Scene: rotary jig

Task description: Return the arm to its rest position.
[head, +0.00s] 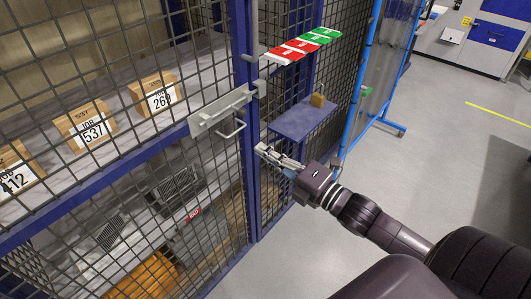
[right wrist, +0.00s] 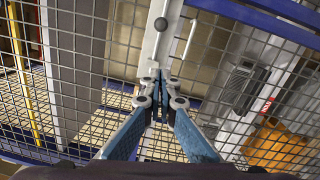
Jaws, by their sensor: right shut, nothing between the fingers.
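My right gripper (head: 260,148) reaches in from the lower right in the head view, in front of the blue post of a mesh cage. Its fingers are shut with nothing between them. In the right wrist view the fingertips (right wrist: 161,80) meet in front of the mesh, over the end of a pale bar (right wrist: 163,38). I cannot tell whether they touch it. The grey latch plate with its handle (head: 220,110) is on the mesh door, up and left of the gripper in the head view. My left gripper is not in view.
Behind the mesh stand cardboard boxes with number labels (head: 85,127) and an orange object (head: 145,276). A small blue shelf (head: 301,121) holds a brown block (head: 318,100). Red and green cards (head: 301,46) are above it. A blue-framed screen (head: 350,90) stands behind. Floor (head: 440,150) to the right is clear.

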